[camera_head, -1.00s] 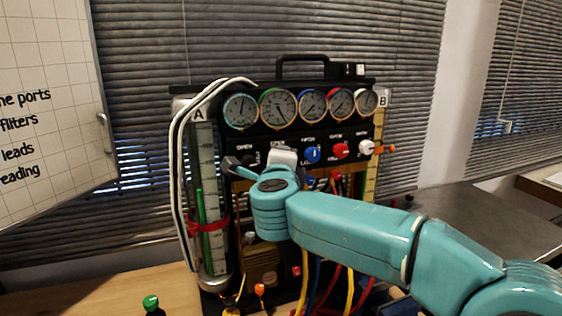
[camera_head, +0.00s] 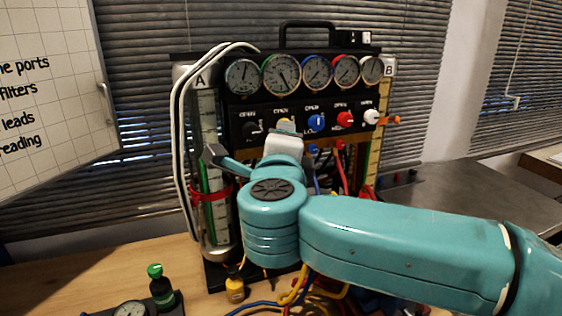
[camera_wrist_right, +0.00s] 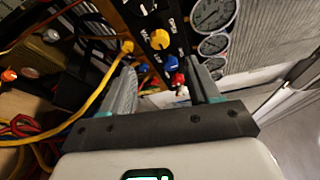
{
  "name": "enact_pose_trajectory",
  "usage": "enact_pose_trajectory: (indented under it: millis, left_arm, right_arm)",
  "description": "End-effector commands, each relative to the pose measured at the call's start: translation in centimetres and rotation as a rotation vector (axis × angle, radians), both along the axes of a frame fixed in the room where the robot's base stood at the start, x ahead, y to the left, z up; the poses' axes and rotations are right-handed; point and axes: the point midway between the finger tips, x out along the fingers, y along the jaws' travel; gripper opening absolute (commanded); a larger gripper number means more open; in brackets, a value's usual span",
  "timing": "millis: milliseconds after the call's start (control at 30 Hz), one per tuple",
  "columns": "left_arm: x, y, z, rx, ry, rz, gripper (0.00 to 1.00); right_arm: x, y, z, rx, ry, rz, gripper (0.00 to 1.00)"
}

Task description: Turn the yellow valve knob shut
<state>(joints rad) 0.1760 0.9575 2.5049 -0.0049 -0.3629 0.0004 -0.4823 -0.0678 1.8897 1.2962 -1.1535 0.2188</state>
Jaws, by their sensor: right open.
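The yellow valve knob (camera_wrist_right: 160,39) shows whole in the right wrist view, on the dark panel beyond the fingers. In the head view only a bit of the yellow knob (camera_head: 283,121) shows above my right gripper, which hides the rest. My right gripper (camera_wrist_right: 164,82) is open and empty, with its two fingers apart. In the head view the right gripper (camera_head: 250,140) is in front of the panel, low and left of the knob. The fingers appear clear of the knob. My left gripper is not in view.
Blue (camera_head: 316,122), red (camera_head: 344,119) and white (camera_head: 372,117) knobs sit right of the yellow one, a black knob (camera_head: 253,128) left. Gauges (camera_head: 282,75) line the top. Yellow cable (camera_wrist_right: 105,85) runs close by one finger. A green-capped bottle (camera_head: 161,290) stands front left.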

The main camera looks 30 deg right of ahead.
Motion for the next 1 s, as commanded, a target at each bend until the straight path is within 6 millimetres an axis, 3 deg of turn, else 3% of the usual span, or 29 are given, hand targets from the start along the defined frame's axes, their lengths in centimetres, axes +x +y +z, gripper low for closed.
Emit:
enact_pose_trajectory:
  millis: [100,300,867,1000]
  left_arm:
    - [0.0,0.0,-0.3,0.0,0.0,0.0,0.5]
    - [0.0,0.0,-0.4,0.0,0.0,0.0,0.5]
    - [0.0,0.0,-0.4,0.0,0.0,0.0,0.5]
    - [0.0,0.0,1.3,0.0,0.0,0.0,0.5]
  right_arm:
    - [-2.0,1.6,0.2,0.0,-0.002,0.006,0.61]
    - [-3.8,2.8,0.3,0.001,-0.001,0.001,0.61]
    - [-4.0,2.9,0.4,0.0,0.0,0.0,0.61]
    - [-4.0,2.9,2.1,0.0,0.0,0.0,0.61]
